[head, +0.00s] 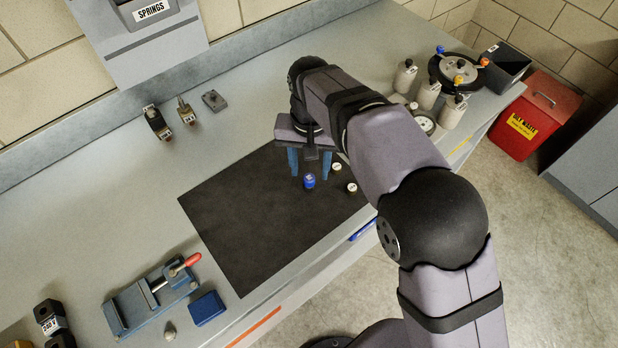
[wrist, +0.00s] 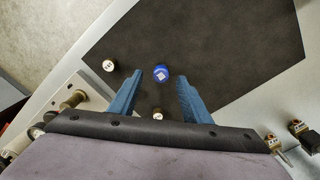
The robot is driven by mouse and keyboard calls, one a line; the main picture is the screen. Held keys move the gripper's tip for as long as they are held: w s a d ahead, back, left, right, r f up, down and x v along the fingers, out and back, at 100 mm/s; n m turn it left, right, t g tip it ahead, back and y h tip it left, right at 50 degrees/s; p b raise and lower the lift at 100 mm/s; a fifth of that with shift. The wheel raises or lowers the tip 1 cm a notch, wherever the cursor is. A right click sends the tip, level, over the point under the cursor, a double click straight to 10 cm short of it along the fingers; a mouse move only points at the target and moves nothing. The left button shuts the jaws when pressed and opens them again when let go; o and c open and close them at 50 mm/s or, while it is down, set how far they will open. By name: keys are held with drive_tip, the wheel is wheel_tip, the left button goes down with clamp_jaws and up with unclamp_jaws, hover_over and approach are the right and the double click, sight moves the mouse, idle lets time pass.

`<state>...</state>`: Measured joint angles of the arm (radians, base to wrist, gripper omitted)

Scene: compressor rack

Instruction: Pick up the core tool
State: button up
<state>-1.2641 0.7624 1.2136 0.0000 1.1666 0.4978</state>
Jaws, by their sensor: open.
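A small blue cylinder with a white label on top (head: 309,182) stands on the dark mat. It also shows in the wrist view (wrist: 162,74). It may be the core tool, but I cannot read its label. My gripper (head: 309,176) is open and points down, with its blue fingers apart. In the wrist view the fingers (wrist: 160,79) appear on either side of the blue cylinder, with gaps. I cannot tell the remaining height exactly. Nothing is held.
Two small white-topped pieces (head: 337,167) (head: 352,187) stand close by on the mat (head: 235,225). The mat's left part is clear. A vise (head: 150,297), a blue block (head: 207,308), canisters (head: 404,76) and several small fittings (head: 157,121) stand around it.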

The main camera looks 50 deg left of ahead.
sight(309, 178)
drive_tip(key=shift+s+f+p, duration=0.1)
drive_tip(key=shift+f+p, duration=1.05)
drive_tip(key=shift+f, duration=1.45)
clamp_jaws()
drive_tip(key=shift+a+r, duration=0.1)
wheel_tip(309, 178, up, 10)
drive_tip(key=shift+f+b, duration=0.1)
drive_tip(key=shift+b, duration=1.15)
